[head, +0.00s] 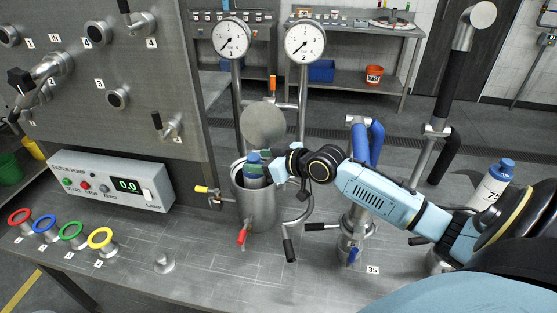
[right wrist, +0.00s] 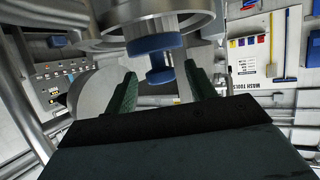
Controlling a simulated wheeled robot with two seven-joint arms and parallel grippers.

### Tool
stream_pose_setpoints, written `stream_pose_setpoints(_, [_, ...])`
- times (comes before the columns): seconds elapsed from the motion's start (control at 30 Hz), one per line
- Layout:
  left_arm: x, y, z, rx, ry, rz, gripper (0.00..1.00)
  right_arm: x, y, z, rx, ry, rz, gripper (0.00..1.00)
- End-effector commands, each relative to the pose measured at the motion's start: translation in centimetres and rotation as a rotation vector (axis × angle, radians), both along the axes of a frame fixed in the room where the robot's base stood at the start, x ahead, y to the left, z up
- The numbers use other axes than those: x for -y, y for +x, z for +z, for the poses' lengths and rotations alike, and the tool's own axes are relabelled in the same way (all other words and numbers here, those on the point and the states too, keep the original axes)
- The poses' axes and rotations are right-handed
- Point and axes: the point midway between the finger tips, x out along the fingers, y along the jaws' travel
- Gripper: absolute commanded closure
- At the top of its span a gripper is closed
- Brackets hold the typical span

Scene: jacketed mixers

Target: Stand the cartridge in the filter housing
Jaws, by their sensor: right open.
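The filter housing (head: 256,206) is a steel cylinder with an open top on the bench. The cartridge's blue end cap (head: 253,158) shows at the mouth of the housing; its body is mostly hidden by the wall and my gripper. In the right wrist view the blue cap with its knob (right wrist: 160,60) lies against or inside the steel rim (right wrist: 185,28); I cannot tell how deep it sits. My right gripper (head: 262,172) is at the mouth. In the right wrist view its green fingers (right wrist: 160,88) stand apart, one on each side of the knob. My left gripper is not in view.
A round steel lid (head: 264,125) stands raised behind the housing, beside pipes with gauges. A red-handled valve (head: 243,235) and a black-handled lever (head: 289,248) project near the housing. A blue-capped white cylinder (head: 491,186) stands at the right.

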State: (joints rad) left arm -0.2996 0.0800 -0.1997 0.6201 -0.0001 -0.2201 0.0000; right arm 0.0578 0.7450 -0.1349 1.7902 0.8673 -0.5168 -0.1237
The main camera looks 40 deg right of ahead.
Motion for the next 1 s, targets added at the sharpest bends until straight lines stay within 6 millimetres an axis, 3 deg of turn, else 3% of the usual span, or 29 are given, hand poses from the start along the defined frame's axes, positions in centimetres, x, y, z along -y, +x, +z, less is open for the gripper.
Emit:
stream_pose_setpoints(0.2, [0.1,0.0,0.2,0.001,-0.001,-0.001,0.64,1.1,-3.8,1.5,-0.003,-0.004,0.003,0.45])
stream_pose_setpoints(0.4, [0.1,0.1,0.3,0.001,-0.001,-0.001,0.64,1.8,-5.7,2.4,-0.001,-0.001,0.0,0.45])
stream_pose_setpoints(1.0, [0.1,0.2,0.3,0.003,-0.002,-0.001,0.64,2.0,-6.5,2.8,0.0,-0.001,0.001,0.45])
